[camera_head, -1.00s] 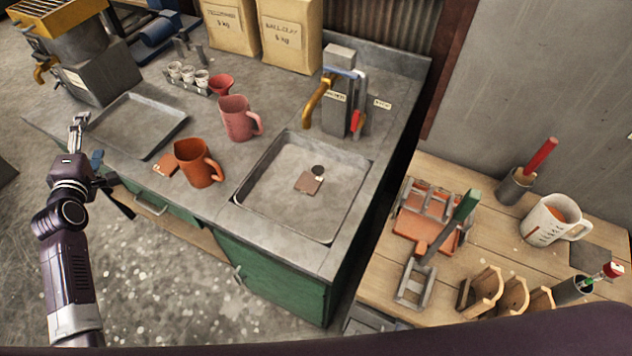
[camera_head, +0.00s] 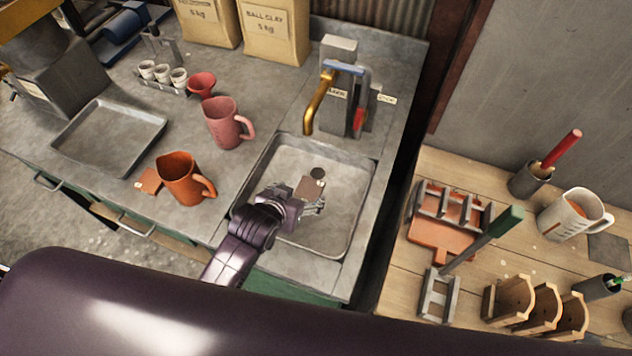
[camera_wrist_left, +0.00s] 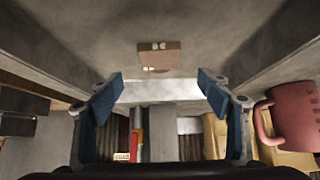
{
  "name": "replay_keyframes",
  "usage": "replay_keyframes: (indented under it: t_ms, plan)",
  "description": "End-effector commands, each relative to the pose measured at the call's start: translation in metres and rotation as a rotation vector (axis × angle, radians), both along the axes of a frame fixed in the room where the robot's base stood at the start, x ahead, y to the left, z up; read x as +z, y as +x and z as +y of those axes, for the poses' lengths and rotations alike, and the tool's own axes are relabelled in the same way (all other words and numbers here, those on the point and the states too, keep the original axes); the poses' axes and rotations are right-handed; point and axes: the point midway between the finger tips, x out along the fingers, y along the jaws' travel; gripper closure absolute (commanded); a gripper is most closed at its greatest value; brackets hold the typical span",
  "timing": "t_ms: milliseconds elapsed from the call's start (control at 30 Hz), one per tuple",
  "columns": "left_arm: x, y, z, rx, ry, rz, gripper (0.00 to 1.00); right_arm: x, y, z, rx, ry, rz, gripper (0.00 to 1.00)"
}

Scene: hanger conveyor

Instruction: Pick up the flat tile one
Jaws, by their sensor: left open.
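A small flat brown tile (camera_head: 309,187) lies on the floor of the metal sink basin (camera_head: 345,228), near the round dark drain. My left gripper (camera_head: 318,206) is over the basin, close to that tile on its near side, and partly covers it in the head view. In the left wrist view the tile (camera_wrist_left: 159,56) lies ahead of the open blue fingers (camera_wrist_left: 160,85), apart from them, with nothing between them. My right gripper is not in view.
The orange jug (camera_head: 180,178) and pink jug (camera_head: 224,123) stand left of the basin. A brass tap (camera_head: 318,103) rises behind it. An empty grey tray (camera_head: 108,140) is at the left. A wooden table with tools and a mug (camera_head: 572,215) is at the right.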

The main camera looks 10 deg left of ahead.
Motion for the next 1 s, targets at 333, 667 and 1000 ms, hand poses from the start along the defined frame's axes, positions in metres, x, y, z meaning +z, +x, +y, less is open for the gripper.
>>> replay_keyframes:
  t_ms: [333,667,1000]
  plan:
    - [-0.018,0.017,-0.003,-0.003,0.003,0.001,0.29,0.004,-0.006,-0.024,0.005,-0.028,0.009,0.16]
    - [-0.046,0.041,-0.003,-0.001,0.002,0.001,0.29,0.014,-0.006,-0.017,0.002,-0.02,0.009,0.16]
    - [-0.056,0.05,-0.005,-0.002,0.001,-0.001,0.29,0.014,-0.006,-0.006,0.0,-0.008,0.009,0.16]
